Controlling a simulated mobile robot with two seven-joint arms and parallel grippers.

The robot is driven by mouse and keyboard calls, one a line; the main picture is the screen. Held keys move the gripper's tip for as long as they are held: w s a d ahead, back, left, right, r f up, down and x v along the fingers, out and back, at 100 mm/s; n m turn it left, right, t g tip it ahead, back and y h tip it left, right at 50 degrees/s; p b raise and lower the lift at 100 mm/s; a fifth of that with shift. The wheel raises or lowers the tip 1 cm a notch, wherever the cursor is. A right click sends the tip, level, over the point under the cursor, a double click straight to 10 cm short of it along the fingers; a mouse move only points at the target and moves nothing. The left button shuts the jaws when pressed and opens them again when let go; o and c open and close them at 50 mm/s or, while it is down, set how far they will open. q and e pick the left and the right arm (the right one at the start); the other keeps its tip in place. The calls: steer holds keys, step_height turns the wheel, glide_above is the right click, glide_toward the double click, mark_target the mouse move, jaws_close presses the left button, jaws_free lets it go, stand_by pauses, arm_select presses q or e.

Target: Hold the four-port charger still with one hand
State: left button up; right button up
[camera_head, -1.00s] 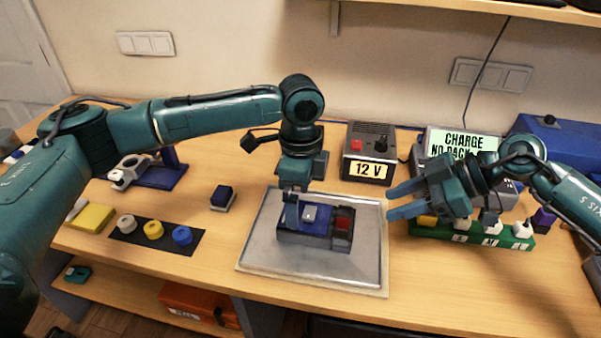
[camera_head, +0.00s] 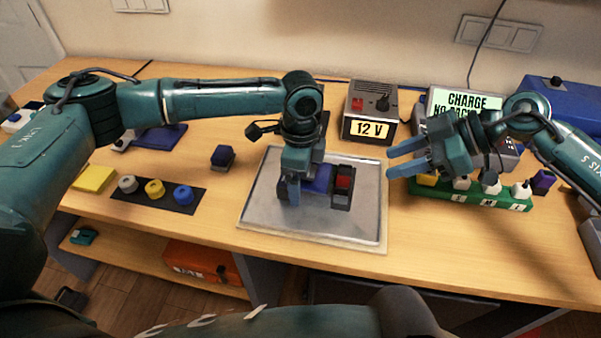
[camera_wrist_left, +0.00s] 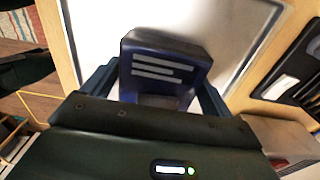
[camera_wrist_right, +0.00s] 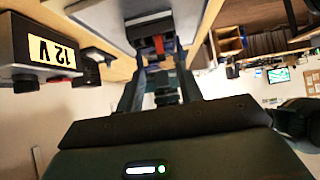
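A grey box with a lit "CHARGE NO PACK" sign (camera_head: 468,102) stands at the back right, partly behind my right arm; I cannot count its ports. My left gripper (camera_head: 292,190) is over the blue part (camera_head: 319,180) of a dark case (camera_head: 341,200) on a grey mat. In the left wrist view its spread fingers (camera_wrist_left: 160,90) flank a blue block with white lines (camera_wrist_left: 165,72); I cannot tell whether they touch it. My right gripper (camera_head: 400,158) is open and empty, pointing left in the air, apart from the sign box.
A "12 V" box (camera_head: 368,112) stands behind the mat (camera_head: 262,212). A green strip (camera_head: 470,196) with several plugs lies below my right gripper. Yellow, white and blue round parts lie on a dark strip (camera_head: 195,205) at left. Free table lies at the front right.

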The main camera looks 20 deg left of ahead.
arm_select(q)
steer(key=c, duration=0.8)
arm_select(e)
steer(key=shift+c, duration=0.2)
arm_select(q)
steer(key=shift+o, duration=0.2)
arm_select(e)
steer(key=m+t+h, duration=0.5)
steer(key=m+h, duration=0.5)
steer(key=m, duration=0.8)
glide_toward(345, 171)
steer(key=shift+t, duration=0.3)
steer(key=x, duration=0.8)
steer(key=shift+s+f, duration=0.1)
steer(key=shift+f, duration=0.25)
